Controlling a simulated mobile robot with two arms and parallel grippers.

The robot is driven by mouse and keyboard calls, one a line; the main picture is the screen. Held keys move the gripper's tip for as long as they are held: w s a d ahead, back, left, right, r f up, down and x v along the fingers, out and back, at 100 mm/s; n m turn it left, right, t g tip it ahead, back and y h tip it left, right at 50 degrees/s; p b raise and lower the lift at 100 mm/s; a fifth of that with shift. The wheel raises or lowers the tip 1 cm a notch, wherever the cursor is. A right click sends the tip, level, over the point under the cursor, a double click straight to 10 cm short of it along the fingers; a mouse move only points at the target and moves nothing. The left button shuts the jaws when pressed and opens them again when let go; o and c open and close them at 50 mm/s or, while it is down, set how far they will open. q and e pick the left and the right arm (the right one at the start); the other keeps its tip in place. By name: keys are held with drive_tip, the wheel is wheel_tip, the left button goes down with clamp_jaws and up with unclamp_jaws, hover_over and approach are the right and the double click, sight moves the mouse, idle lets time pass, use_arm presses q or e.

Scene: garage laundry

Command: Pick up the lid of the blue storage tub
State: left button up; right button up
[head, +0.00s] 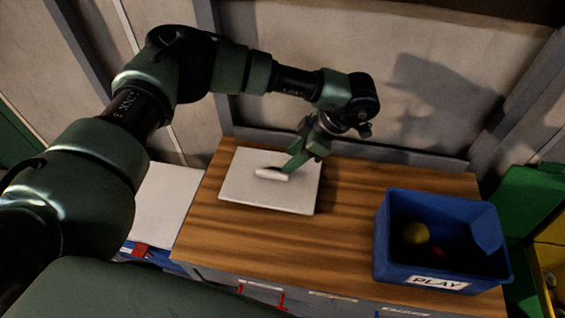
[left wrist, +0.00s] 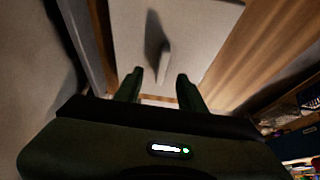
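The pale flat lid (head: 245,197) lies on the wooden worktop, with a raised bar handle (head: 271,174) at its middle. The open blue storage tub (head: 393,262), labelled PLAY, stands apart from it at the right end of the worktop. A yellow ball (head: 416,233) and a small red thing are inside. My left gripper (head: 290,168) points down at the right end of the handle. In the left wrist view, its fingers (left wrist: 160,82) are open, with the handle (left wrist: 164,62) between and beyond the tips and a gap on both sides. My right gripper is not in view.
Wooden worktop (head: 330,245) is clear between lid and tub. A white-topped thing (head: 165,200) with blue and a red latch below it stands left of the worktop. The wall is close behind. Green and yellow containers (head: 530,200) stand at the far right.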

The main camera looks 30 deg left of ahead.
sight(273, 172)
use_arm(q)
drive_tip(key=shift+w+a+f, duration=0.1)
drive_tip(key=shift+w+f, duration=0.05)
drive_tip(key=shift+w, duration=0.1)
drive_tip(key=shift+s+a+f+p, duration=0.1)
drive_tip(key=shift+a+f+p, duration=0.1)
drive_tip(key=shift+f+p, duration=0.1)
drive_tip(key=s+a+f+p, duration=0.2)
drive_tip(key=p, duration=0.1)
drive_tip(key=shift+a+f, duration=0.2)
drive_tip(key=shift+a, duration=0.2)
drive_tip(key=x, duration=0.3)
drive_tip(key=shift+w+d+p, duration=0.15)
drive_tip(key=shift+w+p, duration=0.05)
drive_tip(key=shift+p, duration=0.1)
drive_tip(key=c, duration=0.9)
clamp_jaws()
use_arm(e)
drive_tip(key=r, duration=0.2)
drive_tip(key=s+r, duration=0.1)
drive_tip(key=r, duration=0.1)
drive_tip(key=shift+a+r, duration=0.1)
